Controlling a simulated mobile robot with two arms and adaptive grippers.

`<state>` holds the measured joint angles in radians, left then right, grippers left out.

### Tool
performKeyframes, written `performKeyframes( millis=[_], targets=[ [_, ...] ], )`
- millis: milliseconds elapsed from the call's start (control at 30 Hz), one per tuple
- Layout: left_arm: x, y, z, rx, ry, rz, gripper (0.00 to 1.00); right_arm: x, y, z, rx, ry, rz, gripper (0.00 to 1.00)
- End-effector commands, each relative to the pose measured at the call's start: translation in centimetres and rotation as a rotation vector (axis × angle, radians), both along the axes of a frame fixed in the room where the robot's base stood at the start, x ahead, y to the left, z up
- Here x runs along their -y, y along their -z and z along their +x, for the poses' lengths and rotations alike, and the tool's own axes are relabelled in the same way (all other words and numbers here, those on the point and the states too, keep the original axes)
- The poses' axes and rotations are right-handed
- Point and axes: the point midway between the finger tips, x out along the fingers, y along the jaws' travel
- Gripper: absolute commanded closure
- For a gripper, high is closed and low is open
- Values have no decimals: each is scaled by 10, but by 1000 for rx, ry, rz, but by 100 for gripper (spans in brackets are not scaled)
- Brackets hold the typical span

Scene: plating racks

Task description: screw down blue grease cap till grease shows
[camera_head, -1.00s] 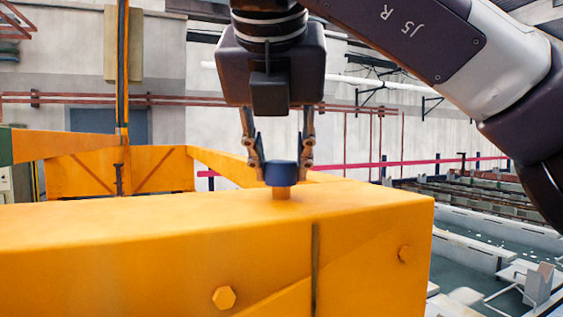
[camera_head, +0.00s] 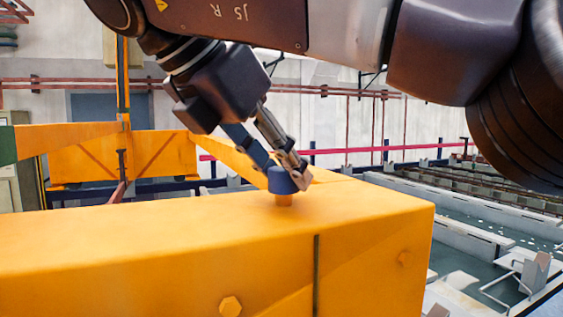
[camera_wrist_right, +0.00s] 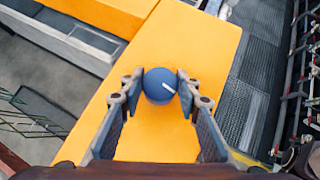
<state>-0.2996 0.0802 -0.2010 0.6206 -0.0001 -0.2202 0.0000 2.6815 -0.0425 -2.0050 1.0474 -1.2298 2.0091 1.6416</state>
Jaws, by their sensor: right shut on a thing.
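The blue grease cap (camera_head: 281,181) sits on a short orange neck (camera_head: 284,201) on top of the yellow beam (camera_head: 150,235). A strip of neck shows below the cap in the head view. My right gripper (camera_head: 284,177) leans over from the upper left, its fingers shut on the cap. In the right wrist view the cap (camera_wrist_right: 158,88) is round, with a short white mark on its face, and a fingertip is on each side of it. I see no grease in either view. My left gripper is not in view.
A yellow frame (camera_head: 95,160) stands behind at the left. Tanks with walkways (camera_head: 455,215) lie beyond the beam's right end. The beam top around the cap is clear.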

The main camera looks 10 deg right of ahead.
Motion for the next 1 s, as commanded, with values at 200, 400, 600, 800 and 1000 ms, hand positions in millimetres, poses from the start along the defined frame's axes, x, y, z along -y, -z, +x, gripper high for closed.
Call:
performKeyframes(
  millis=[200,400,600,800,1000],
  targets=[
    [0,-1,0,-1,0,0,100,0,-1,0,3,16,0,94],
    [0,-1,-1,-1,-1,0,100,0,0,0,2,16,0,94],
    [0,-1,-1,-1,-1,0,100,0,0,0,1,15,0,56],
    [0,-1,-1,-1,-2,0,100,0,0,0,0,14,0,51],
    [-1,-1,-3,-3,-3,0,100,0,0,0,-1,13,0,51]
  ],
)
